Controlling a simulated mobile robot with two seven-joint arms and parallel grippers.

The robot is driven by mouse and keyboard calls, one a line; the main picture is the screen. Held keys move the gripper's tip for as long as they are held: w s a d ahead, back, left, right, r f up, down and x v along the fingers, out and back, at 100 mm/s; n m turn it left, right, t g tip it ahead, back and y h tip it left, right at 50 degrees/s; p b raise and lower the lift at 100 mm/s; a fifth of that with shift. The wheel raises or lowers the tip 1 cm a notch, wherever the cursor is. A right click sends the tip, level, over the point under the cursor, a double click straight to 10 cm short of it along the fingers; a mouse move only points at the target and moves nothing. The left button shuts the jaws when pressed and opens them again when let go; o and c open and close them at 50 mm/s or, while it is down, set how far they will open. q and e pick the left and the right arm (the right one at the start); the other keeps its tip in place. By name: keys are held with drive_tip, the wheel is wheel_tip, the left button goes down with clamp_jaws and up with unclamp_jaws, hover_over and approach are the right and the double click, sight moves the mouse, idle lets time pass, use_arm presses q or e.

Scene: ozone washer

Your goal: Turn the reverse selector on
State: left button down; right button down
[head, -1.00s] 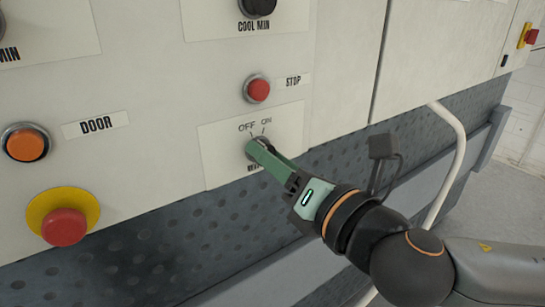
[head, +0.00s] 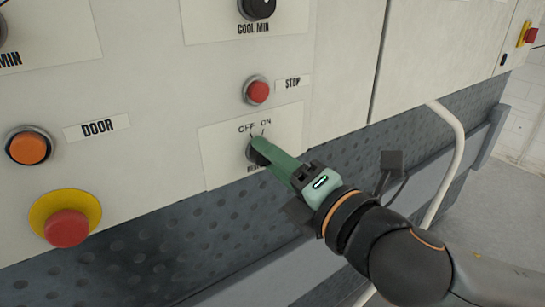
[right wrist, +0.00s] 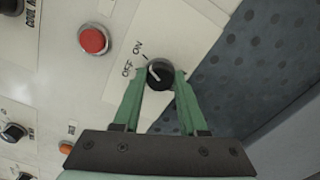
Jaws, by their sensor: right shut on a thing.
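The reverse selector (head: 252,154) is a black round knob on a white plate under the labels OFF and ON. Its own label below is mostly hidden by my gripper. My right gripper (head: 258,146) has its green fingers at the knob in the head view. In the right wrist view the selector (right wrist: 160,76) sits between the two fingertips of the right gripper (right wrist: 161,80), one on each side, shut on it. A white pointer line on the knob slants up-left toward the OFF and ON labels; I cannot tell exactly which it marks. My left gripper is out of view.
A red STOP button (head: 257,92) sits just above the selector plate. A COOL MIN knob (head: 257,8) is higher up. An orange DOOR button (head: 29,147) and a red emergency button (head: 67,226) on a yellow ring are at left. A white pipe (head: 452,160) runs at right.

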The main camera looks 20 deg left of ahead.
drive_tip(key=shift+c, duration=2.2)
unclamp_jaws()
use_arm(q)
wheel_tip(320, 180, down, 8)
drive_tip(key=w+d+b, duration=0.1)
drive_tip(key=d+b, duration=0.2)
drive_tip(key=b, duration=0.7)
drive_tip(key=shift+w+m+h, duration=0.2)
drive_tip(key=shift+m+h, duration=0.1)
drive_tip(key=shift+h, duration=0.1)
use_arm(e)
drive_tip(key=v, duration=1.2)
drive_tip(key=shift+d, duration=0.2)
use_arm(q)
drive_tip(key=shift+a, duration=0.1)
